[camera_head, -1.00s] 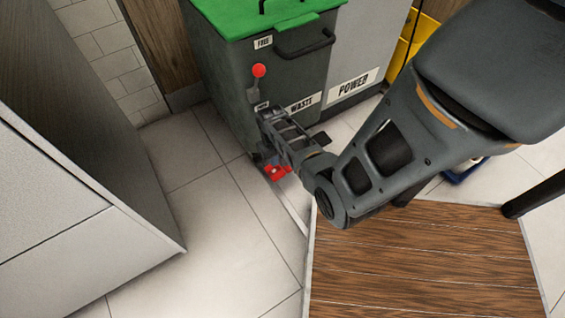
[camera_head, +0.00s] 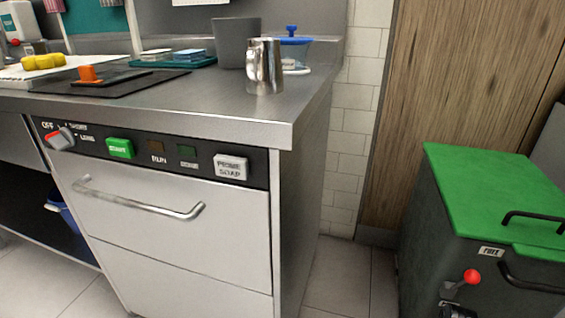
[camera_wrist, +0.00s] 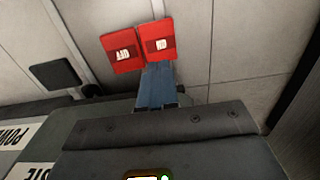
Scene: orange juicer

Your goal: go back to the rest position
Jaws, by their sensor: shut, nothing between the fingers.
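My gripper (camera_wrist: 157,72) shows in the wrist view, seen past a dark bolted plate at the bottom of the picture. Its blue-grey fingers are together, with nothing seen held between them. Beyond the fingertips are two red pads with lettering, OFF on the left (camera_wrist: 124,48) and what looks like ON on the right (camera_wrist: 157,42). I cannot tell whether the fingers touch them. My arm and gripper are not in the head view.
The dark waste unit with a green lid (camera_head: 490,195) stands at right; its red-knobbed lever (camera_head: 471,277) faces front. A steel counter (camera_head: 235,120) holds a metal jug (camera_head: 264,68). Tiled floor (camera_head: 345,275) lies between them. A dark pedal (camera_wrist: 55,74) is left of the red pads.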

